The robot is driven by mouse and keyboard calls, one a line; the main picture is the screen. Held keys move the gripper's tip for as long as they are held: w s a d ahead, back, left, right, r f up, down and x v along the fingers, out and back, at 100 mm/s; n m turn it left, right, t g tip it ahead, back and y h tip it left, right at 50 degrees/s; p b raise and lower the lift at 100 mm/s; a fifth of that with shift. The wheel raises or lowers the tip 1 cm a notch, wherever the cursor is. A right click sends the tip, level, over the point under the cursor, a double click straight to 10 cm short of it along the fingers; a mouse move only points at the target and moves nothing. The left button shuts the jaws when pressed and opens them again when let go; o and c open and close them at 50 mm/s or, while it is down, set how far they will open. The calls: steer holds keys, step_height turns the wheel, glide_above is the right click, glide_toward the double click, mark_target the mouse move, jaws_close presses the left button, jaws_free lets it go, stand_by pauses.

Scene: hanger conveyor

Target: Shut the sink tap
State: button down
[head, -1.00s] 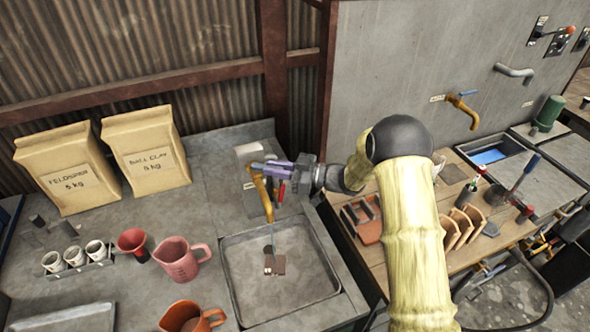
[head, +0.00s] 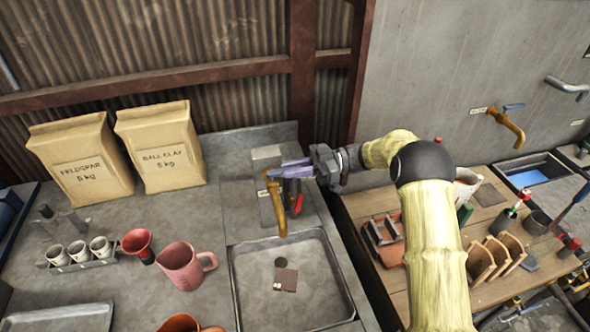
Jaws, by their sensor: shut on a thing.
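The brass sink tap (head: 272,190) stands at the back of the sink (head: 238,290), with its spout curving down over the basin. My gripper (head: 290,170) comes in from the right at the top of the tap. It is shut on the tap's lever, which is mostly hidden by the fingers. No clear water stream shows under the spout now. A small dark brown piece (head: 286,279) lies on the sink floor.
Red-handled tools (head: 298,203) stand close to the right of the tap. A pink jug (head: 183,268) and a red funnel-like cup (head: 138,243) stand left of the sink. Paper bags (head: 160,145) stand behind. A wooden bench (head: 400,300) is at right.

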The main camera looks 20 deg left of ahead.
steer(key=shift+w+a+r+g, duration=0.1)
steer(key=shift+r+g, duration=0.05)
steer(key=shift+g, duration=0.15)
steer(key=c, duration=1.4)
jaws_free()
steer(key=shift+o, duration=0.2)
steer(key=shift+w, duration=0.1)
steer(key=b+v, duration=0.4)
steer(key=v, duration=1.3)
steer(key=shift+w+r, duration=0.15)
steer(key=shift+w, duration=0.05)
steer(key=shift+w, duration=0.1)
